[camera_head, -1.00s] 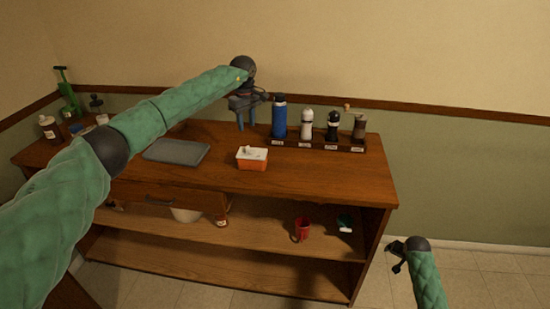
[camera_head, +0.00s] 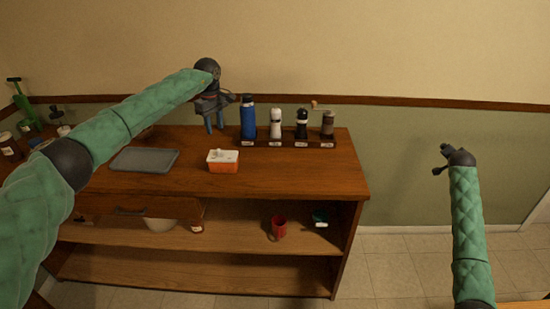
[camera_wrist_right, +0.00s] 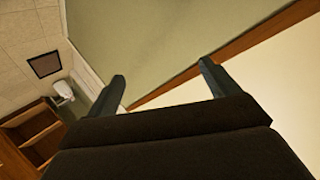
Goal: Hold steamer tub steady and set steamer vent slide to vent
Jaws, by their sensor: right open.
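The steamer tub (camera_head: 222,165) is a small orange box with a white lid, standing upright on the wooden counter. A small raised piece shows on its lid (camera_head: 221,154), but the vent slide's setting is too small to tell. My left gripper (camera_head: 214,126) points down just behind the tub, apart from it, with its two blue fingers spread and nothing between them. My right gripper (camera_head: 442,160) is off to the right of the counter, in the air and far from the tub. In the right wrist view its fingers (camera_wrist_right: 162,84) are apart and empty.
A rack (camera_head: 285,143) with a blue bottle (camera_head: 248,118) and several shakers or grinders stands behind and right of the tub. A grey tray (camera_head: 145,160) lies to its left. The counter's front right is clear. A red cup (camera_head: 279,228) stands on the shelf below.

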